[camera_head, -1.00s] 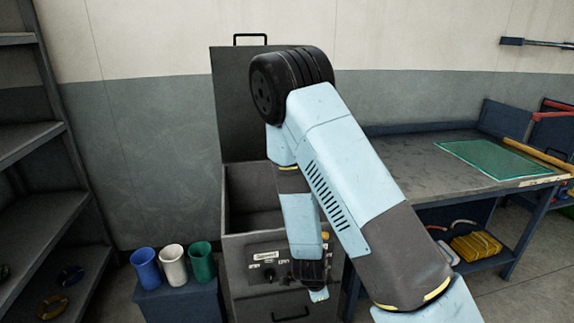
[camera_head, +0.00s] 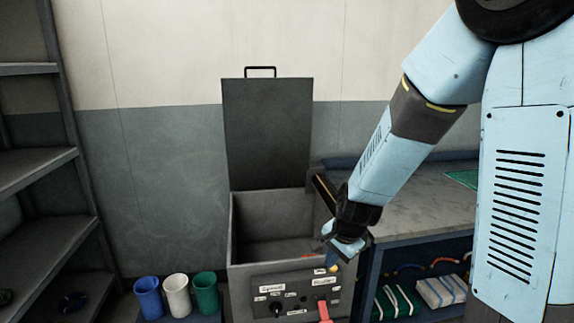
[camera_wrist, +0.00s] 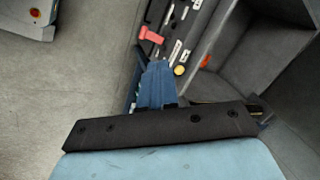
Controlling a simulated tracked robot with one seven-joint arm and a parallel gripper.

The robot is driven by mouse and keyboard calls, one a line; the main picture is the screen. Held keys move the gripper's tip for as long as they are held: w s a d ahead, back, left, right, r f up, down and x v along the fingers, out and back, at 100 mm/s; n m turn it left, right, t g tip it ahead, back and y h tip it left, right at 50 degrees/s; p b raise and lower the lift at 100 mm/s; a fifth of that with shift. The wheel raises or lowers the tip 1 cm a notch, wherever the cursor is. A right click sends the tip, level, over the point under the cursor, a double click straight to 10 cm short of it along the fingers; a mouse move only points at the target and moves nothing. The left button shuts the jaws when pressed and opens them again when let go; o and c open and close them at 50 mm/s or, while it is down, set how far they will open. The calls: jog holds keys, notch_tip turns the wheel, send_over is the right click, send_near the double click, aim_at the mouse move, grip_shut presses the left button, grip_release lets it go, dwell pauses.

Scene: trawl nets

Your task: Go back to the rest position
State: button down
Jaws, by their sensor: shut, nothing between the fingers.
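My gripper (camera_head: 331,259) hangs at the end of my bent arm, at the front right corner of the open grey box (camera_head: 258,206). Its closed blue fingers also show in the wrist view (camera_wrist: 157,78), with nothing between them. They point towards the box's front panel (camera_head: 272,294), which has labels and knobs. A red handle (camera_head: 324,311) sticks out low on that panel; it shows in the wrist view too (camera_wrist: 151,35). I cannot tell whether the fingers touch the box.
The box's lid (camera_head: 267,132) stands upright and open. Blue, white (camera_head: 177,294) and green cups stand left of the box. A shelf rack (camera_head: 40,165) is at the far left. A workbench (camera_head: 425,212) stands right, behind my arm. Folded striped items (camera_head: 440,290) lie on its lower shelf.

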jog(key=s+d+r+n+t+h, duration=0.1)
jog(key=s+d+r+n, duration=0.3)
jog(key=s+r, duration=0.5)
jog(key=s+d+r+n+t, duration=0.1)
jog(key=s+d+r+n, duration=0.4)
jog(key=r, duration=0.8)
jog(key=s+d, duration=0.3)
jog(key=s, duration=0.1)
jog(key=shift+s+r+h, duration=0.15)
jog(key=shift+r+h, duration=0.25)
